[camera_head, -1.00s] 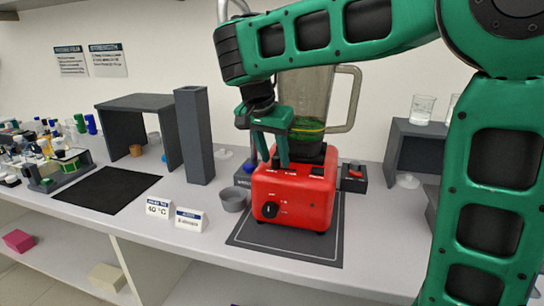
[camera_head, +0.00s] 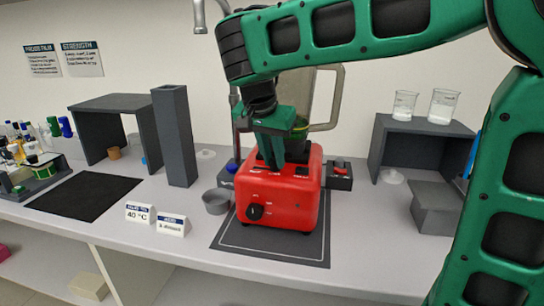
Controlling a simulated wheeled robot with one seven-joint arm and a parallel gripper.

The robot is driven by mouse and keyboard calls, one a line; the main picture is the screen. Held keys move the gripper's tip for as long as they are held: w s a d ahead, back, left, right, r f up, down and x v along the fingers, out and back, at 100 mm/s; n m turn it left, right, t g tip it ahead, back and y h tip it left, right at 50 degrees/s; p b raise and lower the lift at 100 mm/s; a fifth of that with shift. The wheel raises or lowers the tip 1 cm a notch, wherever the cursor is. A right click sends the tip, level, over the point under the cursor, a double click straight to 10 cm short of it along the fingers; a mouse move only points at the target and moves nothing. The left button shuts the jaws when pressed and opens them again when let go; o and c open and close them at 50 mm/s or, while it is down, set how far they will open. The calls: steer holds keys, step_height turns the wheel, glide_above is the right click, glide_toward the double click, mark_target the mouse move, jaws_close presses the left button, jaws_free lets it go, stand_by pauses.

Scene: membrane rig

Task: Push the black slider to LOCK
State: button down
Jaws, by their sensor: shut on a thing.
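The red blender base (camera_head: 283,208) stands on a dark mat, with a black dial (camera_head: 254,212) low on its front and small white markings on its upper sloped face. The jug (camera_head: 322,112) sits on it, partly behind my arm. My gripper (camera_head: 273,164) points down at the top of the red base, left of its middle. Its green fingers are close together, shut on the black slider, which they hide. I cannot read the LOCK mark or tell the slider's exact position.
A grey cup (camera_head: 216,202) stands left of the base and a black box with a red switch (camera_head: 340,172) stands right of it. A tall grey column (camera_head: 174,137) and two small signs (camera_head: 157,218) are further left. Beakers (camera_head: 443,106) stand on a shelf at right.

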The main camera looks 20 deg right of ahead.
steer(key=shift+d, duration=0.2)
steer(key=c, duration=1.6)
jaws_free()
steer(key=shift+d, duration=0.1)
steer(key=shift+r, duration=0.1)
steer(key=shift+a+r, duration=0.25)
steer(key=v, duration=1)
steer(key=shift+s, duration=0.1)
